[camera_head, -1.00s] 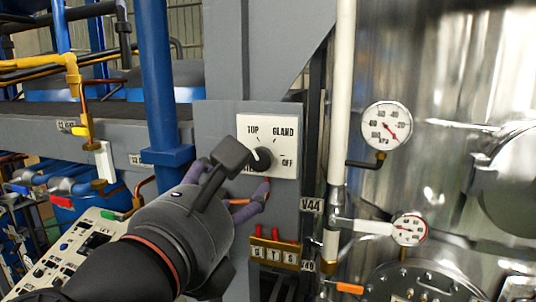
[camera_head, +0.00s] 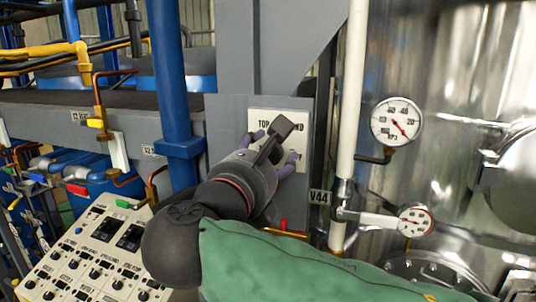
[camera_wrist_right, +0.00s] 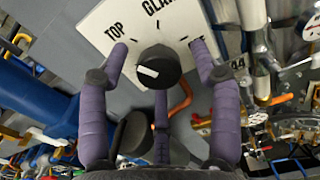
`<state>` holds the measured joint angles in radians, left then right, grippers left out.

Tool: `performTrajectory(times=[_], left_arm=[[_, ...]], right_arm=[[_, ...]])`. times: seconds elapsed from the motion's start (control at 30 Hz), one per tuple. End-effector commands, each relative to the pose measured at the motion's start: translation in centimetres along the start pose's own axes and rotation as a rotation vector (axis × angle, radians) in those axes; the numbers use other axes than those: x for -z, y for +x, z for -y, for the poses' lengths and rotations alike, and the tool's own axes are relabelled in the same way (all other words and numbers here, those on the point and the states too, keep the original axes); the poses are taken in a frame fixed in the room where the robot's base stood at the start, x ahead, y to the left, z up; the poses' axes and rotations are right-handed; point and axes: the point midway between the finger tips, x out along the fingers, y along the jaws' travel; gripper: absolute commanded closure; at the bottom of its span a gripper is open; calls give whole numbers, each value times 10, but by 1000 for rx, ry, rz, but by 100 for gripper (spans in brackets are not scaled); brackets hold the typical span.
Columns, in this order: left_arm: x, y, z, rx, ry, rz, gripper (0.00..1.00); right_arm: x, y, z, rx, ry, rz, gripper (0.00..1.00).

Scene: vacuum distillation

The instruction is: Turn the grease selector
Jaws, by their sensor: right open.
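The grease selector is a black round knob (camera_wrist_right: 158,67) with a white pointer bar on a white plate (camera_wrist_right: 100,28) lettered TOP and GLAND. In the wrist view its bar lies on the knob's left side. In the wrist view my right gripper's purple fingers (camera_wrist_right: 159,48) are open, spread left and right of the knob, with a third finger below. Gaps show between the side fingers and knob; whether the lower one touches is unclear. My left gripper is not in view.
The plate is on a grey panel (camera_head: 228,115) beside a blue post (camera_head: 172,75). Right of it stand a white pipe (camera_head: 348,95), a large gauge (camera_head: 397,122), a smaller gauge (camera_head: 414,221) and a shiny metal vessel (camera_head: 465,65). A control console (camera_head: 100,250) is at lower left.

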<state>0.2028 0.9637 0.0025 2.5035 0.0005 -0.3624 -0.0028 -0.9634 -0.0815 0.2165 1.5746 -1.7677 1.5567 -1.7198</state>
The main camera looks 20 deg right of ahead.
Motion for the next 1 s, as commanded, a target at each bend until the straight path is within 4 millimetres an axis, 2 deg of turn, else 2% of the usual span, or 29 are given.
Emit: performTrajectory(times=[0.17,0.2,0.3,0.4,0.73,1.0], left_arm=[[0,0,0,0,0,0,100],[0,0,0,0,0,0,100],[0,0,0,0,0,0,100],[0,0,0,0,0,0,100],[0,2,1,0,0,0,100],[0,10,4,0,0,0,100]], right_arm=[[0,0,0,0,0,0,36],[0,0,0,0,0,0,39],[0,0,0,0,0,0,67],[0,0,0,0,-1,-1,91],[2,0,-1,0,23,-2,91],[4,0,-1,1,165,-4,91]])
